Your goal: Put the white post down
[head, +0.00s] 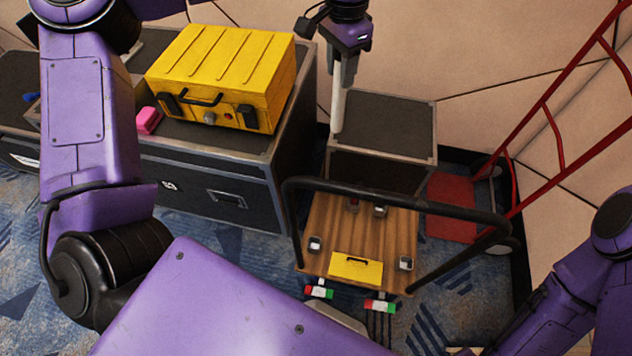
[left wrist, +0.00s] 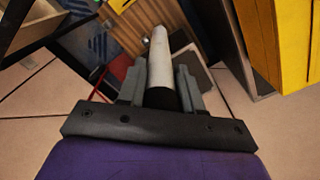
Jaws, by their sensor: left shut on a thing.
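The white post (head: 339,108) hangs roughly upright below my left gripper (head: 344,68) in the head view. My left gripper is shut on its upper end. In the left wrist view the post (left wrist: 160,58) runs away from between the two grey fingers (left wrist: 160,85), with a dark end near the palm. In the head view its lower end overlaps the left edge of a dark-topped box (head: 395,120); I cannot tell whether it touches. My right arm enters at the lower right, but its gripper is out of view.
A yellow case (head: 225,75) and a pink block (head: 149,120) sit on a black flight case (head: 215,190) at left. A red hand truck (head: 548,135) stands right.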

